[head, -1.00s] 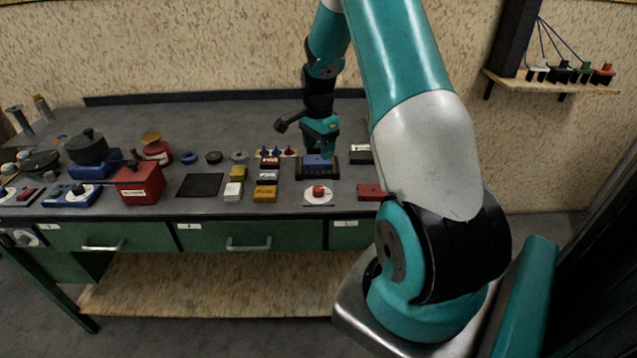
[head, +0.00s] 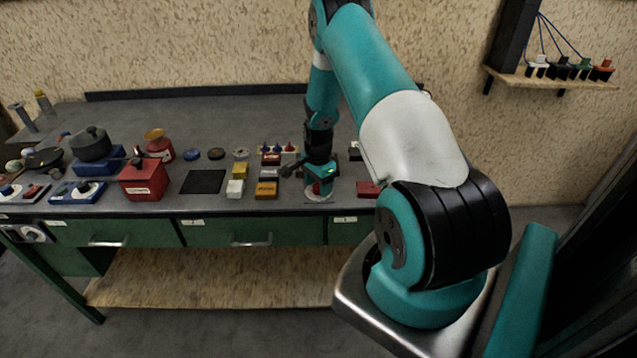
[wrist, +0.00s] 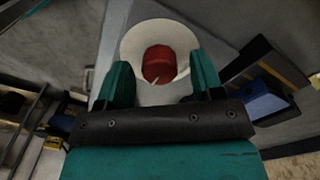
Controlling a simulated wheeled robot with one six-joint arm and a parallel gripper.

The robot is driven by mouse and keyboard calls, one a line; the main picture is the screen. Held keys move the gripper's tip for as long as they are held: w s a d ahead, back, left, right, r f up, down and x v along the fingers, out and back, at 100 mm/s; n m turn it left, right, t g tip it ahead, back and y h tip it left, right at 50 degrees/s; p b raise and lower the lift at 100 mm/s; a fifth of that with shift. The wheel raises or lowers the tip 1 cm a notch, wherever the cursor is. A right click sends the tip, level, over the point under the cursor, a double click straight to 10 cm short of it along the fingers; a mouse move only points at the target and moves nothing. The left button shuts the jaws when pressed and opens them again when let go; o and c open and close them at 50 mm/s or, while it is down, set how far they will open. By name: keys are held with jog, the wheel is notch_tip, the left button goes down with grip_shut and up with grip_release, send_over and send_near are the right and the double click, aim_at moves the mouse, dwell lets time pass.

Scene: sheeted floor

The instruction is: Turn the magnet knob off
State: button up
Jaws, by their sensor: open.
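A red knob (wrist: 158,62) with a pale pointer mark stands on a round white plate (wrist: 132,42) in the wrist view. My gripper (wrist: 161,70) is open, with one teal finger to each side of the knob in that view. Whether the fingers reach down around it or are still above it, I cannot tell. In the head view my gripper (head: 321,186) is over the white plate (head: 318,199) near the bench's front edge and hides most of the knob.
The grey bench (head: 230,108) is clear at the back. A yellow block (head: 265,190) lies left of my gripper and a red block (head: 367,189) right. A black mat (head: 204,181) and a red box (head: 143,178) are farther left. A blue item (wrist: 262,103) shows in the wrist view.

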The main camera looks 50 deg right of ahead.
jog(key=c, duration=0.9)
jog(key=shift+c, duration=0.2)
jog(key=shift+n+b, duration=0.3)
jog(key=shift+n, duration=0.1)
jog(key=n+b, duration=0.2)
jog(key=n, duration=0.1)
jog(key=shift+f+n, duration=0.1)
jog(key=shift+n, duration=0.3)
jog(key=n+b, duration=0.2)
jog(key=n, duration=0.2)
jog(key=shift+n, duration=0.3)
jog(key=n+b, duration=0.1)
jog(key=n, duration=0.3)
jog(key=shift+b, duration=0.4)
jog(key=n, duration=0.2)
jog(key=n+b, duration=0.1)
jog(key=n, duration=0.1)
jog(key=shift+w+d+r+n, duration=0.1)
jog(key=shift+r+n, duration=0.1)
jog(key=shift+n, duration=0.1)
